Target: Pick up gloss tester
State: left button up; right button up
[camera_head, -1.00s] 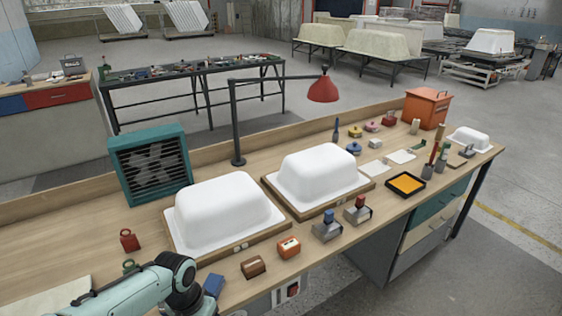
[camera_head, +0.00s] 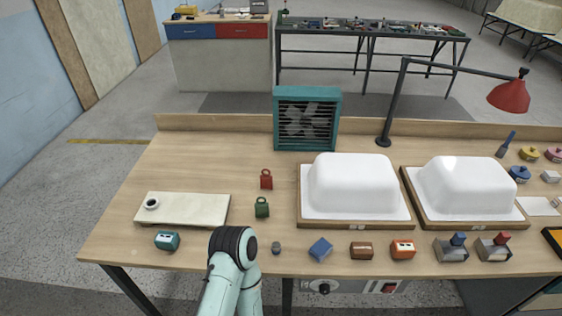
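A small teal box-shaped device (camera_head: 167,240) with a pale face lies near the front left edge of the workbench, in front of a pale slab. A similar orange device (camera_head: 403,250) stands at the front edge, before the gap between two white tub shells. Either could be the gloss tester; I cannot tell which by its look. A pale green link of one of my arms, with a dark joint, shows at the bottom, right of the teal device. Neither gripper is in view.
The pale slab (camera_head: 185,210) bears a small dark-topped cup. Red (camera_head: 266,179) and green (camera_head: 262,207) weights, a blue block (camera_head: 320,249) and a brown block (camera_head: 361,251) lie nearby. White shells (camera_head: 353,184) and a teal fan (camera_head: 307,118) stand rightward. The back left benchtop is clear.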

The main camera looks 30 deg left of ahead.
aim_at(166, 240)
jog(key=u, duration=2.35)
